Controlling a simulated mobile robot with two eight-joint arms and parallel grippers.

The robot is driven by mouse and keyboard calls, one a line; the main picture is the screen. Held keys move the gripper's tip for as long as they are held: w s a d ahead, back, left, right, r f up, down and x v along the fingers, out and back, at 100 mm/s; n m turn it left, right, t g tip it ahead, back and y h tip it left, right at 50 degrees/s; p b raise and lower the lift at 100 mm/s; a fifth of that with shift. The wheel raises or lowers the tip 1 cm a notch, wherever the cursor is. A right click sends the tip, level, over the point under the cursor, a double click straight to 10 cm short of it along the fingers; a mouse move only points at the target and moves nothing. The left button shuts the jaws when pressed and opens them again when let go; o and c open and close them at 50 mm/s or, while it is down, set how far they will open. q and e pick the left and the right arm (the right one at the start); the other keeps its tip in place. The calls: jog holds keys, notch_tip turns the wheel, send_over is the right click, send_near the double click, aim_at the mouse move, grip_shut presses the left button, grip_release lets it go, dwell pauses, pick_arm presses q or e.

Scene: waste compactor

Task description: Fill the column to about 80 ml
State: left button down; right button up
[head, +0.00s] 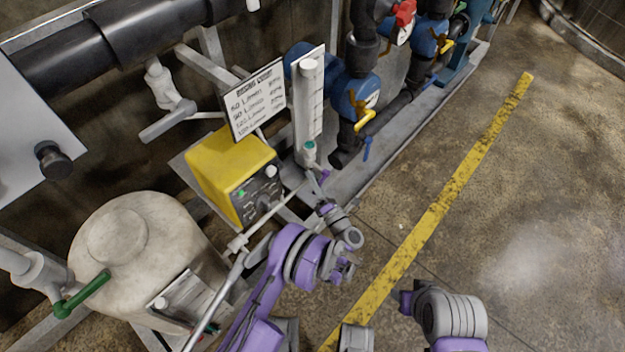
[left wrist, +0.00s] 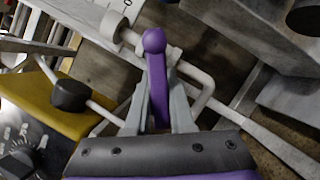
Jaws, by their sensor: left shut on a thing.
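The column (head: 308,105) is a pale upright tube with a white cap, in front of a narrow white scale strip. A teal-green band (head: 309,147) shows at its foot. I cannot make out a liquid level or read the scale marks. Just below the foot, my left gripper (head: 316,180) is shut on a purple lever (head: 326,175). In the left wrist view the purple lever (left wrist: 157,75), with a rounded end, lies between the two grey fingers of the gripper (left wrist: 160,90). Part of my right arm shows at the bottom right, but its fingers are not visible.
A yellow control box (head: 225,165) with knobs stands left of the column. A white sign (head: 258,98) with handwritten-looking lines is above it. Blue and black pipework with a yellow-handled valve (head: 365,118) stands right. A beige tank (head: 135,245) is lower left. The right-hand floor is open.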

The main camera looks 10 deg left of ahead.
pick_arm(q)
jog(key=shift+d, duration=0.1)
dwell(0.4)
jog(key=c, duration=0.8)
grip_release()
jog(key=shift+s, duration=0.1)
jog(key=p+v, duration=0.1)
jog(key=v, duration=0.9)
jog(key=shift+s+d+f, duration=0.1)
jog(key=shift+s+d, duration=0.1)
jog(key=shift+d, duration=0.05)
